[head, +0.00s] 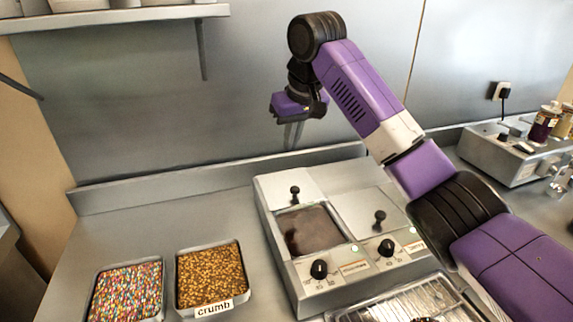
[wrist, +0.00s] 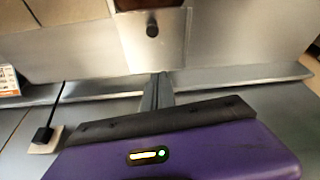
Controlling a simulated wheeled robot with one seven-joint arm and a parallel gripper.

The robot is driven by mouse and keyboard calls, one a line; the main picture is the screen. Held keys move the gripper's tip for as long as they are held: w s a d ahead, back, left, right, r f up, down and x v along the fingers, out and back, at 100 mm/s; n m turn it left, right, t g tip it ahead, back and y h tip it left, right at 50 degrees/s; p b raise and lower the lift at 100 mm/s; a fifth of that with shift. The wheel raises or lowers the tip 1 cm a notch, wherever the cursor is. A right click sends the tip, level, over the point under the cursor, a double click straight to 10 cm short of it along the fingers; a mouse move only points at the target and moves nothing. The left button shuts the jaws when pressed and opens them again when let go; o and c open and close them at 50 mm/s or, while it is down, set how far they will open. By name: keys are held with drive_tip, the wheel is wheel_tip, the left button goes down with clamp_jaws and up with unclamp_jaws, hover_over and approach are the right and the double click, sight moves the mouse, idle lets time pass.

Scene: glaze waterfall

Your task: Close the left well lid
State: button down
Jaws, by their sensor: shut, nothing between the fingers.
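The warmer unit (head: 287,262) stands on the counter with two wells. The left well (head: 308,230) is uncovered and shows a brown filling. Its metal lid (head: 312,187) lies behind the opening, with a black knob (head: 294,191) standing on it. In the wrist view that lid (wrist: 170,48) and its knob (wrist: 152,29) lie beyond the fingertips. The right well is covered by a lid (head: 360,206) with its own black knob (head: 380,216). My gripper (head: 290,146) is shut and empty, in the air above and behind the left lid; its fingers also show in the wrist view (wrist: 158,80).
Trays of sprinkles (head: 127,292) and crumb (head: 211,275) stand left of the unit. A metal rack tray (head: 405,302) lies in front. A backsplash ledge (head: 150,192) runs behind. A grey box (head: 500,155) and bottles (head: 545,122) stand at right. A shelf (head: 110,18) hangs upper left.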

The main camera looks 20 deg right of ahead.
drive_tip(key=p, duration=0.1)
hover_over(288, 189)
drive_tip(key=w, duration=0.2)
wheel_tip(288, 189, down, 9)
drive_tip(key=shift+a+r, duration=0.1)
drive_tip(key=shift+s+f, duration=0.15)
drive_tip(key=shift+f, duration=0.15)
drive_tip(key=shift+s+d+f+p, duration=0.15)
drive_tip(key=shift+s+p, duration=0.1)
drive_tip(key=shift+s, duration=0.65)
drive_tip(key=shift+s+d+f+p, duration=0.1)
drive_tip(key=shift+s+f+p, duration=0.1)
drive_tip(key=shift+s, duration=0.7)
